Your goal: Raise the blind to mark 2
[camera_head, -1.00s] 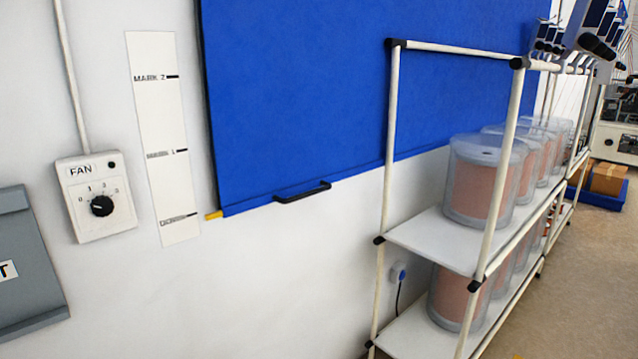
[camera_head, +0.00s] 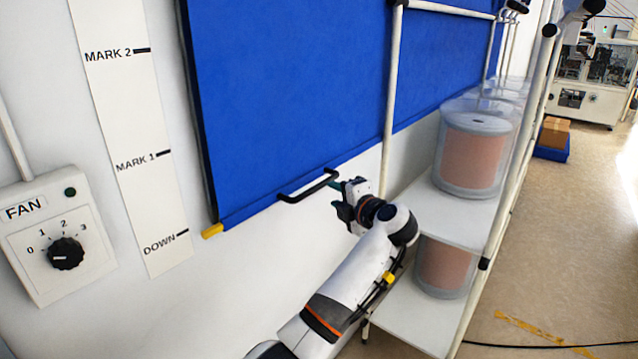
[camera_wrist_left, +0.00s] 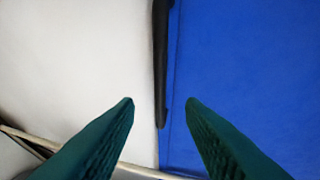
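The blue blind (camera_head: 290,90) hangs on the wall with its bottom edge level with the DOWN line of the mark strip (camera_head: 135,130). A yellow pointer (camera_head: 212,231) sits at its lower left corner. MARK 1 and MARK 2 are printed higher on the strip. A black bar handle (camera_head: 308,187) is on the blind's bottom edge. My left gripper (camera_head: 340,188) is at the right end of the handle. In the left wrist view, its green fingers (camera_wrist_left: 160,102) are open, with the end of the handle (camera_wrist_left: 161,70) between and beyond their tips. My right gripper is not in view.
A fan switch box (camera_head: 60,235) is on the wall at left. A pipe-frame rack (camera_head: 391,100) with clear-walled drums (camera_head: 475,155) on its shelves stands close to the right of my left arm. Floor is open at the far right.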

